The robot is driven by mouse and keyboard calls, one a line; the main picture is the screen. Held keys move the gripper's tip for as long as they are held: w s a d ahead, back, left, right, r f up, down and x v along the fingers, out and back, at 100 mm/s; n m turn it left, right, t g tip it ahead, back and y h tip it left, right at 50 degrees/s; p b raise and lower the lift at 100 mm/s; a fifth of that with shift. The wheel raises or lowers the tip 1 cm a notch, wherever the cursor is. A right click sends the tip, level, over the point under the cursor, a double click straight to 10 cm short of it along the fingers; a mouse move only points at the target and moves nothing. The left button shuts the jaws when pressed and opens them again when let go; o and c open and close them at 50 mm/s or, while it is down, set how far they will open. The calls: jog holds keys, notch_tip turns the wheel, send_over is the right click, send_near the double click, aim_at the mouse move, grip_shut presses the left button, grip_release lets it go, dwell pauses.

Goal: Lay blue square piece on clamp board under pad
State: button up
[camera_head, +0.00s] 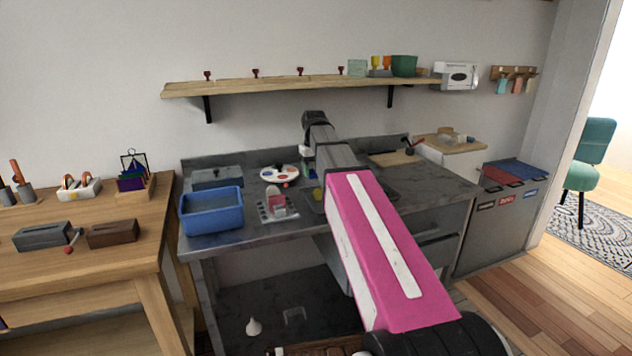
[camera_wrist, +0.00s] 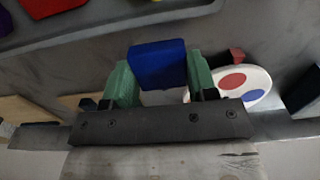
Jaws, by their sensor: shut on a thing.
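In the wrist view my gripper (camera_wrist: 158,88) has its two green fingers closed on the sides of a blue square piece (camera_wrist: 157,62). The piece is held beyond the fingertips. A pale wooden edge (camera_wrist: 18,108) at the left of the wrist view may be this board, apart from the piece.
A white disc with coloured spots (camera_head: 280,173) lies on the bench; it also shows in the wrist view (camera_wrist: 254,76). A blue bin (camera_head: 212,211) stands at the front left. A grey tray (camera_wrist: 110,40) with coloured pieces lies by my gripper. A shelf (camera_head: 280,86) runs above.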

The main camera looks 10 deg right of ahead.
aim_at(316, 180)
jog(key=shift+w+d+f, duration=0.2)
jog(key=shift+d+f, duration=0.1)
jog(key=shift+d, duration=0.1)
jog(key=shift+f, duration=1.95)
jog(key=shift+f, duration=0.15)
jog(key=o, duration=1)
jog(key=shift+c, duration=0.2)
